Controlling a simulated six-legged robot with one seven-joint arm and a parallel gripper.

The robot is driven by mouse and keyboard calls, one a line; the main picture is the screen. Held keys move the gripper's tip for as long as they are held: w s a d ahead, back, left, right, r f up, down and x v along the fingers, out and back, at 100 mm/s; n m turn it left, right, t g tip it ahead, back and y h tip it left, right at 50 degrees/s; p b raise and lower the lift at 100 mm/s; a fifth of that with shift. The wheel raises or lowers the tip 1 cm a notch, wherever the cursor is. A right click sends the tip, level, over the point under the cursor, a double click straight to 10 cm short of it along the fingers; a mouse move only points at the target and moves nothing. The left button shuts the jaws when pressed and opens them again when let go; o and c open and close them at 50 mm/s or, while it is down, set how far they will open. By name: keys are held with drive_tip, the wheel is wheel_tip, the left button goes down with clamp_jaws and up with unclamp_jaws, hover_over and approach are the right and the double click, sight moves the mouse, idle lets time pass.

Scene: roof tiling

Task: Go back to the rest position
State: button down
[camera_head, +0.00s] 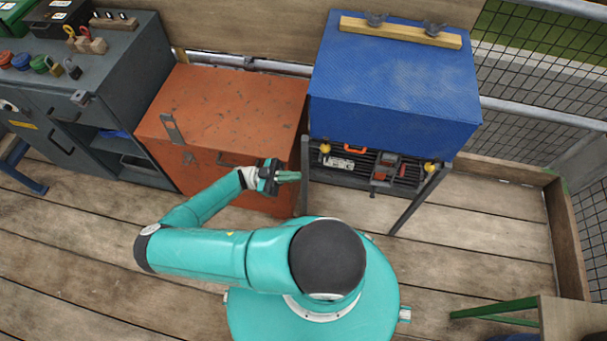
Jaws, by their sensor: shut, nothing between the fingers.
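My gripper (289,177) is at the end of my teal arm, near the middle of the head view. Its fingers point right and are shut with nothing between them. It hovers in front of the orange chest (235,105), just left of the front leg of the blue-topped stand (395,80). I cannot tell whether it touches that leg. My arm is bent, with the forearm reaching back toward the chest.
Under the blue top is a dark rack (375,170) with several small items. A grey workbench (140,70) with padlocks stands at the left. Mesh fencing (550,60) closes the right side. A green-legged table (570,317) stands lower right. Wooden floor (480,225) is clear at the right.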

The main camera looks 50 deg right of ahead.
drive_tip(key=shift+v, duration=1)
drive_tip(key=shift+a, duration=0.1)
drive_tip(key=w+a+r+n+t+y, duration=0.35)
drive_tip(key=a+r+n+t, duration=0.35)
drive_tip(key=r+n, duration=0.25)
drive_tip(key=w+a+r+n+t+y, duration=0.3)
drive_tip(key=a+r+n+t+y, duration=0.25)
drive_tip(key=r+n+t, duration=0.35)
drive_tip(key=s+a+r+n+t, duration=0.3)
drive_tip(key=r+n+t, duration=0.2)
drive_tip(key=r, duration=0.5)
drive_tip(key=s+a+r+n+t, duration=0.2)
drive_tip(key=r+n+t, duration=0.4)
drive_tip(key=r+n, duration=0.3)
wheel_tip(320, 180, up, 2)
drive_tip(key=shift+s+a+r+t, duration=0.2)
drive_tip(key=shift+s+a+t, duration=0.1)
drive_tip(key=shift+s+a, duration=0.15)
drive_tip(key=shift+d, duration=0.15)
